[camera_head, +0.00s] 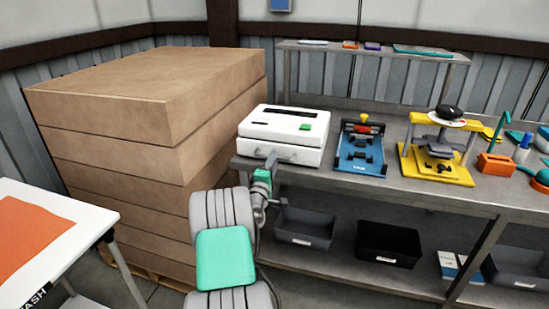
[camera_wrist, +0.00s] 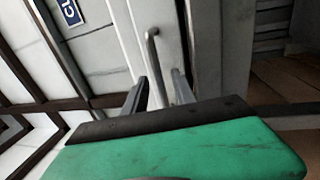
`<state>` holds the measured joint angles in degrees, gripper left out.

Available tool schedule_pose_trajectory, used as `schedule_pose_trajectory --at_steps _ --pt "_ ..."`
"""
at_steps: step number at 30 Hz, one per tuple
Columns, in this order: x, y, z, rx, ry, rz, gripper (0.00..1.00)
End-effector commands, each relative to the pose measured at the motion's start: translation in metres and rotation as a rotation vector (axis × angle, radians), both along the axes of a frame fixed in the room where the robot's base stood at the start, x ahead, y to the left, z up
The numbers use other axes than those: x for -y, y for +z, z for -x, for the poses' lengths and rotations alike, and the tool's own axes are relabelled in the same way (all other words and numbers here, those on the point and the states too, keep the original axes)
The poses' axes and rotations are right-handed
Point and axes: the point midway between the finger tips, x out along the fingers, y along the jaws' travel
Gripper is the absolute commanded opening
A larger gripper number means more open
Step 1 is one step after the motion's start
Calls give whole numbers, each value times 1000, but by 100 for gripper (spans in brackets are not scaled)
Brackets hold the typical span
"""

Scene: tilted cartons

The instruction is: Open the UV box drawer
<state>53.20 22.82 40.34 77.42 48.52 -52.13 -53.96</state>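The UV box (camera_head: 284,135) is a white box with a dark slot and a green button on top, standing at the left end of the grey workbench. Its drawer front carries a grey bar handle (camera_head: 285,154), and the drawer looks closed. My gripper (camera_head: 271,160) is at the left part of this front, covering part of it. In the wrist view my gripper (camera_wrist: 161,88) has its two dark fingers apart, with the handle (camera_wrist: 154,60) running down between them. I cannot tell whether either finger touches the handle.
A tall stack of brown cartons (camera_head: 150,110) stands close left of the box and my arm. A blue fixture (camera_head: 361,148) and a yellow press (camera_head: 438,150) stand to the right on the workbench (camera_head: 400,190). Dark bins (camera_head: 388,243) sit below. A white table (camera_head: 85,225) is at lower left.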

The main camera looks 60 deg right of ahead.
Motion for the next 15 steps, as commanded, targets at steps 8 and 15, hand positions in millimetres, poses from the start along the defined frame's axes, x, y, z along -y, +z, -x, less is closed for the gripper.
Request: schedule_pose_trajectory --at_steps 8,15 --pt "20 4 -4 2 1 -1 33" --pt "19 4 -4 3 2 -1 24"
